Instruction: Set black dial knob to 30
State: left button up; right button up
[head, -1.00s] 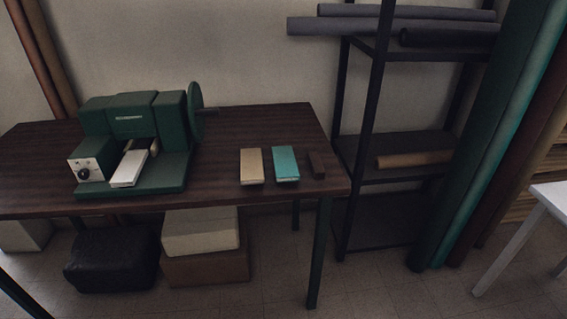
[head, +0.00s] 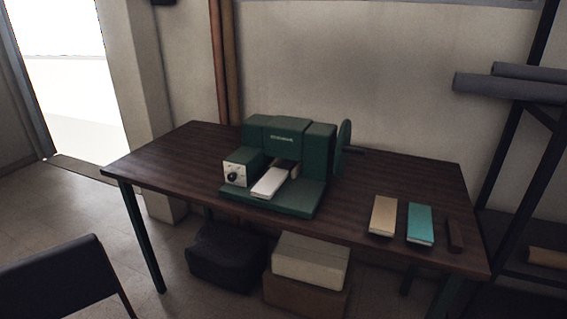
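The black dial knob (head: 232,176) sits on the pale front panel (head: 240,171) of a green machine (head: 288,146). The machine stands on a dark wooden table (head: 400,180). The knob is small in the head view, and its setting cannot be read. A white block (head: 270,181) lies on the machine's base, right of the panel. A green wheel with a handle (head: 345,145) is on the machine's right side. Neither of my grippers shows in the head view.
Boxes (head: 310,260) and a black bundle (head: 230,255) sit beneath. A dark chair (head: 65,280) stands at the front left, with open floor (head: 60,205) behind it.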

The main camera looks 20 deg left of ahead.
aim_at(232, 176)
jog(key=u, duration=0.4)
jog(key=j+u, duration=0.7)
jog(key=u, duration=0.15)
jog(key=i+j+u, duration=0.15)
jog(key=j+u, duration=0.25)
jog(key=i+j, duration=0.1)
jog(key=i+l, duration=0.15)
jog(key=l, duration=0.15)
